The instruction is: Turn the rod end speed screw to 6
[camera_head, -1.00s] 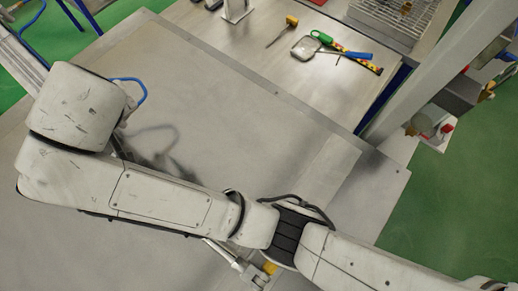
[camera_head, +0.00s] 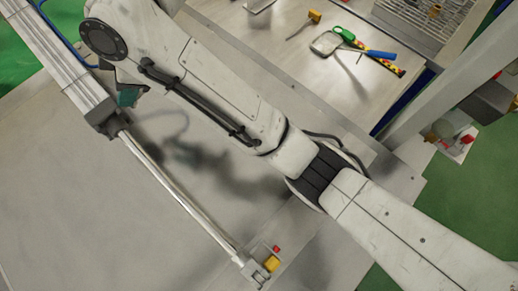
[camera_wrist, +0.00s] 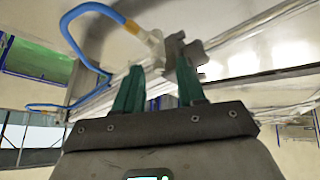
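In the head view a grey pneumatic cylinder (camera_head: 70,66) lies at the left, with its end block (camera_head: 106,118) at the lower end and a bare rod (camera_head: 178,192) running down right from it. My gripper (camera_head: 129,95) shows there partly, as a green finger beside the end block; my arm hides the rest. In the wrist view my gripper (camera_wrist: 160,62) has its two green fingers apart with nothing held between them. Just beyond the tips are a dark grey end piece (camera_wrist: 174,48) and a pale fitting (camera_wrist: 150,38) with a blue hose. I cannot make out the speed screw or its scale.
A blue hose (camera_wrist: 68,30) loops beside the fingers. A yellow block (camera_head: 271,263) and a red piece (camera_head: 276,248) sit near the rod's far end. Tools, including a green-and-blue-handled one (camera_head: 380,54), lie on the bench at the back. The metal surface (camera_head: 60,220) at left is bare.

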